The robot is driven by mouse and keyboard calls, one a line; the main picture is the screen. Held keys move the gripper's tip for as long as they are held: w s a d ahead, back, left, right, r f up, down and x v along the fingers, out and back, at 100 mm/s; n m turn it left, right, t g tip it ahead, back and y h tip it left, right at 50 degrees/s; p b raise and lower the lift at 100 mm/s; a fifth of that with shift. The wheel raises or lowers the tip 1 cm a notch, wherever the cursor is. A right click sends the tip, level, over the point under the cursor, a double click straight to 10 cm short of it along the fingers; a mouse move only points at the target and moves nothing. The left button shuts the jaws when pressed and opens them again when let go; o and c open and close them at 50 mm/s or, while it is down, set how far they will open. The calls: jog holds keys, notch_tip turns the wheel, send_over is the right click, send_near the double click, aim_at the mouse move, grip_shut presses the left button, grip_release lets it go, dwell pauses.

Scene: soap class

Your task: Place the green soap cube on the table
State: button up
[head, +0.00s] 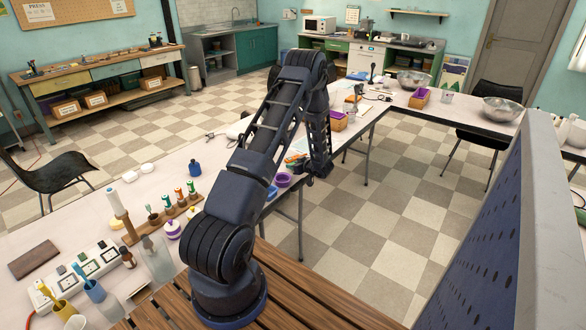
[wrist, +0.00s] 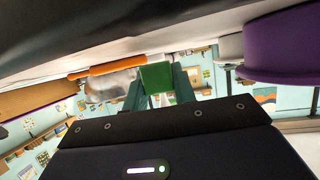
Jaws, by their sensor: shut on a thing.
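The green soap cube (wrist: 157,77) shows in the wrist view between the two fingers of my gripper (wrist: 160,88), which is shut on it. In the head view my gripper (head: 318,168) hangs beside the edge of the long pale table (head: 225,153). The cube cannot be made out there. In the wrist view the picture is tilted over, and the pale table surface (wrist: 130,48) lies close to the cube. I cannot tell whether the cube touches it.
A purple bowl (head: 283,180) stands near the table edge by my gripper; a large purple thing (wrist: 285,50) shows close in the wrist view. An orange object (wrist: 105,67) lies near the cube. A wooden rack of bottles (head: 165,220) is at left. Checkered floor lies right of the table.

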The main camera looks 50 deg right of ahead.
jog(key=shift+f, duration=0.5)
jog(key=shift+f, duration=0.2)
jog(key=o, duration=0.9)
jog(key=shift+o, duration=0.2)
